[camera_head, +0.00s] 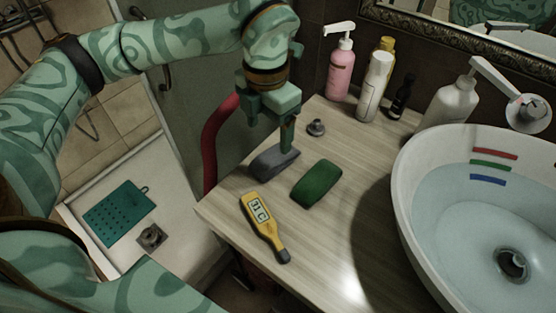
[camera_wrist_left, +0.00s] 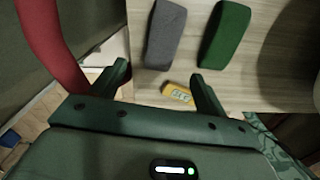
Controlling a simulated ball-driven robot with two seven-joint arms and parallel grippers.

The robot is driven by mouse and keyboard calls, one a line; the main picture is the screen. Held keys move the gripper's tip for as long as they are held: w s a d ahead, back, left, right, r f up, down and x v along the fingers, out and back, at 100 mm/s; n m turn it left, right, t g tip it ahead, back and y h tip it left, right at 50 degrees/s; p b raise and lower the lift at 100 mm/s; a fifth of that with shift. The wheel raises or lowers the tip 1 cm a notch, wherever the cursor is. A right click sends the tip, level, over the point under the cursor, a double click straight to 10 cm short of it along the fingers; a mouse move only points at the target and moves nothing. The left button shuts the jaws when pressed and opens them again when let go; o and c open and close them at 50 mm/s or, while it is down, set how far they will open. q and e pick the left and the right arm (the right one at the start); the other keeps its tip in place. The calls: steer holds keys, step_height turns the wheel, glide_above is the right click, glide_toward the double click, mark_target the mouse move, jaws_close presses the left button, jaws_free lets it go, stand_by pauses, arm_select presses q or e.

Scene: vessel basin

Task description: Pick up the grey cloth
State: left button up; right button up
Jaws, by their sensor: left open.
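The grey cloth (camera_head: 272,164), a folded block, lies on the wooden counter near its left edge. In the left wrist view the cloth (camera_wrist_left: 164,36) lies just beyond the finger ends, roughly in line with the gap between them. My left gripper (camera_head: 287,143) points down at the cloth from above, with its visible finger overlapping the cloth's far side in the head view. The left wrist view shows the gripper (camera_wrist_left: 160,73) open, with nothing between its fingers. Whether a finger touches the cloth is unclear. My right gripper is not in view.
A green cloth (camera_head: 316,184) lies close right of the grey one. A yellow thermometer (camera_head: 260,221) lies in front. A dark stopper (camera_head: 316,127) and several bottles (camera_head: 374,86) stand behind. The water-filled basin (camera_head: 405,180) is at right. A red tube (camera_head: 213,140) runs beside the counter's left edge.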

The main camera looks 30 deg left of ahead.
mark_target(270, 158)
arm_select(q)
step_height(270, 158, down, 3)
steer(key=shift+f+b, duration=0.2)
steer(key=shift+b, duration=0.15)
step_height(270, 158, down, 5)
steer(key=shift+d+f+b, duration=0.15)
steer(key=shift+b, duration=1.1)
steer(key=c, duration=1.1)
